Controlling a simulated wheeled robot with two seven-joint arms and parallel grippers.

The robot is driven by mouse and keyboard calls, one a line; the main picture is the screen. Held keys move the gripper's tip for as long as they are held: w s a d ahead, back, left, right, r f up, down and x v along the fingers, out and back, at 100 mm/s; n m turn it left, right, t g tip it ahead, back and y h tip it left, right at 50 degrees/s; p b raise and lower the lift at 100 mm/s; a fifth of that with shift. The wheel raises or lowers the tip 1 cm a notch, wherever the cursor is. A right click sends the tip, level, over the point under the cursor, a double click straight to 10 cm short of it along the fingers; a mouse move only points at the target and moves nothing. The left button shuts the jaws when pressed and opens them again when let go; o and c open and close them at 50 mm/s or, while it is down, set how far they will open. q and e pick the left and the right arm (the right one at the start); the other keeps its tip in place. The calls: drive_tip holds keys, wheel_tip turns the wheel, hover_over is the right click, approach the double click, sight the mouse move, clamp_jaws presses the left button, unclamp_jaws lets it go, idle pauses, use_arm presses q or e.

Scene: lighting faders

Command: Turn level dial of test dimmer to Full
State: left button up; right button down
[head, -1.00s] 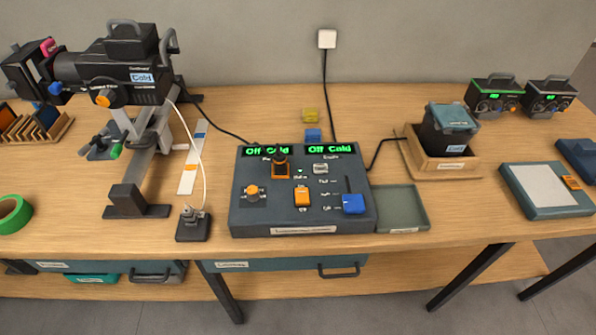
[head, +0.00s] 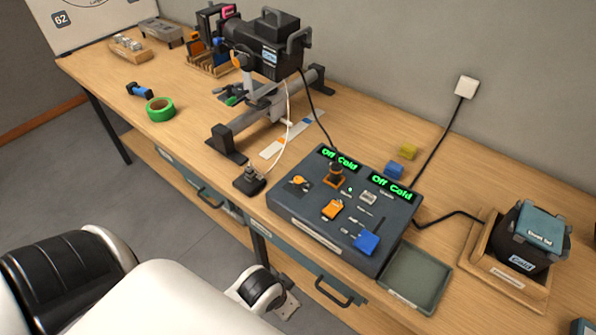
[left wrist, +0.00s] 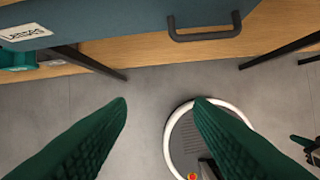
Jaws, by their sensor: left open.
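The dark control box (head: 290,205) sits on the workbench in the head view, with two green displays reading "Off Cold". On its top are a round orange-and-grey knob (head: 299,182) at the left, a black-and-orange control (head: 334,176), an orange switch (head: 332,209) and a blue slider cap (head: 366,242). I cannot read which one is the level dial, or whether this box is the test dimmer. My left gripper (left wrist: 160,102) is open and empty, over the floor in front of the bench drawers. My right gripper is not in view.
A lamp (head: 262,50) on a stand is left of the box, with a cable to a small black base (head: 248,182). An empty green tray (head: 415,277) adjoins the box's right side. A drawer handle (left wrist: 204,28) is ahead of my left gripper. Green tape (head: 160,109) lies left.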

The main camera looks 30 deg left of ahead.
use_arm(q)
drive_tip(key=w+d+r+m+t+h, duration=0.1)
drive_tip(key=w+d+r+m+t, duration=0.1)
drive_tip(key=w+r+t, duration=0.75)
drive_tip(key=w+d+r+m+t, duration=0.15)
drive_tip(key=w+r+t, duration=0.25)
drive_tip(key=w+r, duration=1.05)
drive_tip(key=s+d+r+m+g+h, duration=0.3)
drive_tip(key=d+r+m+g+h, duration=0.3)
drive_tip(key=d+r+m+h, duration=0.95)
drive_tip(key=m+g+y+p, duration=0.1)
drive_tip(key=m+g+y, duration=0.6)
drive_tip(key=g+y, duration=0.7)
approach(298, 179)
drive_tip(key=s+f+t+p, duration=0.1)
drive_tip(key=f, duration=0.1)
drive_tip(key=d+f+t+y+p, duration=0.1)
drive_tip(key=f, duration=0.2)
drive_tip(key=s+d+f+t+y+p, duration=0.1)
drive_tip(key=f, duration=0.1)
drive_tip(key=shift+s+d+f+y, duration=0.15)
drive_tip(key=shift+s+y, duration=0.1)
drive_tip(key=shift+s, duration=0.05)
drive_tip(key=shift+f, duration=0.45)
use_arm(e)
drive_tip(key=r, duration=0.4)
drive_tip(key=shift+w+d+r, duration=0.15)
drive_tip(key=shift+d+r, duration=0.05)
